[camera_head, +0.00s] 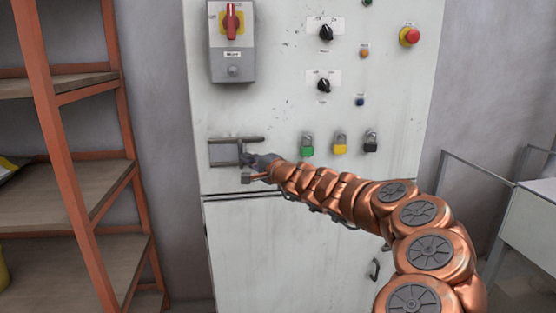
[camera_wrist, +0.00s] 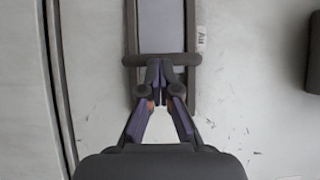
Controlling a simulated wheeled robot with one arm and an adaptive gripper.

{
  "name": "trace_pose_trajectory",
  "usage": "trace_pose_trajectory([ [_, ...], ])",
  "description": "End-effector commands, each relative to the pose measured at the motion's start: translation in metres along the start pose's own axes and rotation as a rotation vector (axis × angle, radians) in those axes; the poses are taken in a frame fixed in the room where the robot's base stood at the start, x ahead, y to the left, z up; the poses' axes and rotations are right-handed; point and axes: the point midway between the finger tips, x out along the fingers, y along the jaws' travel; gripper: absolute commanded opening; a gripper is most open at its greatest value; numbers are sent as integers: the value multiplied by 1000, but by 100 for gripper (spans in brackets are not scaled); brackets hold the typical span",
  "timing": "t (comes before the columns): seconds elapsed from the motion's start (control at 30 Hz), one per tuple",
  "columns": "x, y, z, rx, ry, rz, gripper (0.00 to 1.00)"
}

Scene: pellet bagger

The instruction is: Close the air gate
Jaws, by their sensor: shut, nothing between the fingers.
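The air gate (camera_head: 224,153) is a pale plate between two dark rails at the left of the white cabinet front. In the wrist view the plate (camera_wrist: 161,25) shows between the rails, with a label reading "Air" beside it. A dark crossbar (camera_wrist: 137,60) spans the rails at the plate's end. In the head view my gripper (camera_head: 246,160) is at the right side of the gate. In the wrist view my gripper (camera_wrist: 160,78) is shut and empty, its fingertips right at the crossbar. I cannot tell whether they touch it. The fingers hide part of the rail gap.
A switch box with a red handle (camera_head: 232,19) is above. An orange shelf rack (camera_head: 60,130) stands at left.

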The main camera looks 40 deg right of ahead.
Motion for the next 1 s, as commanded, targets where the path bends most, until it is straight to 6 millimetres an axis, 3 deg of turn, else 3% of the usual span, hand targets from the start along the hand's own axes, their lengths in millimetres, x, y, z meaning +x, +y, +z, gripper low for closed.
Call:
trace_pose_trajectory([
  [0.37,-18,-3,-24,0,-11,1,0],
  [1.0,-100,-1,-26,-1,-6,-2,0],
])
